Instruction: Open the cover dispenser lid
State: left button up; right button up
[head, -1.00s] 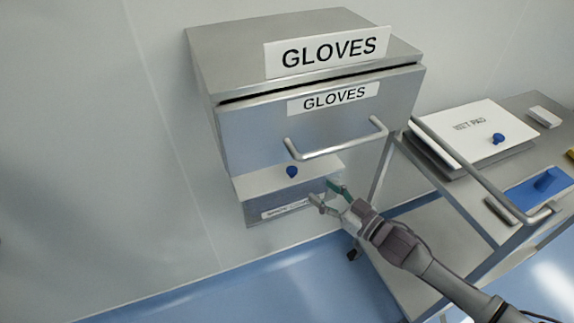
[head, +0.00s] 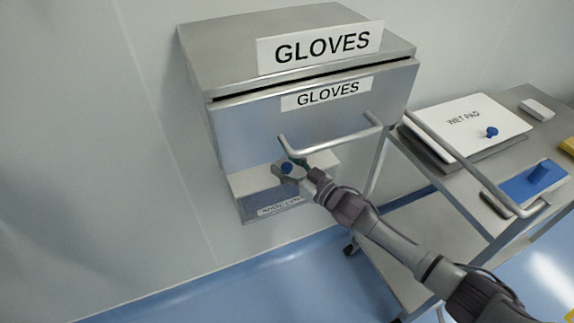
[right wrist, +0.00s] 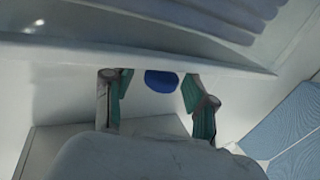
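The small box under the glove dispenser, with a pale lid (head: 250,181) and a partly hidden front label (head: 281,207), appears to be the cover dispenser. Its lid looks shut. A blue knob (head: 286,168) stands on the lid. My right gripper (head: 293,165) is at the knob, just under the glove drawer handle. In the right wrist view the knob (right wrist: 161,82) lies between the two spread fingers (right wrist: 155,78), with gaps visible on both sides. The gripper is open. My left gripper is not in view.
The glove dispenser (head: 245,130) with its bar handle (head: 335,143) hangs directly above the box, leaving little headroom. On the right a metal cart (head: 430,210) carries a wet pad box (head: 465,125) with a blue knob, and a blue item (head: 530,187).

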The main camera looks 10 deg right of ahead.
aim_at(281, 162)
grip_shut()
jog(key=shift+w+a+r+p, duration=0.1)
jog(key=shift+w+r+p, duration=0.15)
jog(key=shift+r+p, duration=0.3)
jog(key=shift+w+a+r+p, duration=0.1)
jog(key=shift+w+r+p, duration=0.25)
jog(key=shift+r, duration=0.45)
jog(key=shift+w+r+p, duration=0.15)
jog(key=shift+r+p, duration=0.35)
jog(key=shift+r, duration=0.15)
jog(key=shift+w+a+r+p, duration=0.25)
jog(key=shift+w+r+p, duration=0.3)
jog(key=shift+r, duration=0.3)
jog(key=shift+w+a+r, duration=0.2)
jog(key=shift+w+r, duration=0.35)
jog(key=shift+w, duration=0.2)
